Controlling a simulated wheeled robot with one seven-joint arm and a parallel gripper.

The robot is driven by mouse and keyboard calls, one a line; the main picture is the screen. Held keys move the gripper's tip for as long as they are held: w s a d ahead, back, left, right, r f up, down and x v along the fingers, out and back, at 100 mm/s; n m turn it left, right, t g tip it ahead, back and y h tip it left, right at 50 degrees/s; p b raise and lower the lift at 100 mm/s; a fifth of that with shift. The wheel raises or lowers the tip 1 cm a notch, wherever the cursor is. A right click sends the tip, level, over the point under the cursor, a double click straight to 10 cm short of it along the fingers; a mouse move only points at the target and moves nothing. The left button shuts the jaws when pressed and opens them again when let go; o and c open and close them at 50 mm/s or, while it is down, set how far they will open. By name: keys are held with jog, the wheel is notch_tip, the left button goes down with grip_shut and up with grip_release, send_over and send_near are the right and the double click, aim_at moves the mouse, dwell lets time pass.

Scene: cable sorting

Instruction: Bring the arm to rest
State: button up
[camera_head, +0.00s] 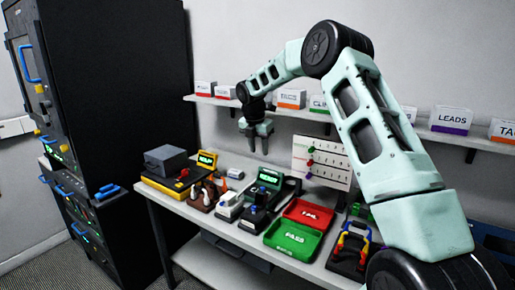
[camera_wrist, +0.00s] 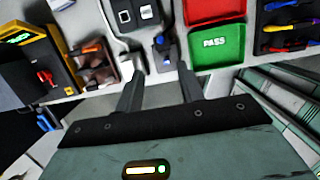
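My pale green arm reaches from the lower right, up and over the workbench. My gripper (camera_head: 259,151) hangs high above the back of the bench, in front of the shelf, pointing down. In the wrist view, the two dark fingers of my gripper (camera_wrist: 159,72) stand apart with nothing visibly held between them. Below them are the bench devices and the green PASS tray (camera_wrist: 218,45). The gripper looks clear of everything in the head view.
The workbench (camera_head: 222,243) holds a red FAIL tray (camera_head: 309,213), a green PASS tray (camera_head: 293,239), several testers and a dark grey box (camera_head: 168,159). A wall shelf (camera_head: 285,112) with labelled boxes runs behind my arm. A black cabinet (camera_head: 125,100) stands at left.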

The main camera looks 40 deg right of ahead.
jog(key=s+a+r+m+y+b, duration=0.1)
jog(key=s+a, duration=0.1)
jog(key=a, duration=0.7)
jog(key=s+a+m, duration=0.2)
jog(key=s+a, duration=0.1)
jog(key=a, duration=0.6)
jog(key=s+a+m+y+b, duration=0.1)
jog(key=s+a+m, duration=0.2)
jog(key=s+a, duration=1)
jog(key=s+a+f+m, duration=0.1)
jog(key=s+a+m, duration=0.1)
jog(key=s, duration=0.6)
jog(key=s+a+f+m+b, duration=0.1)
jog(key=s+a+m, duration=0.1)
jog(key=s, duration=0.6)
jog(key=s+a+f+m, duration=0.2)
jog(key=s+a+m, duration=0.1)
jog(key=s, duration=0.6)
jog(key=shift+m+g+y, duration=0.4)
jog(key=shift+m, duration=0.3)
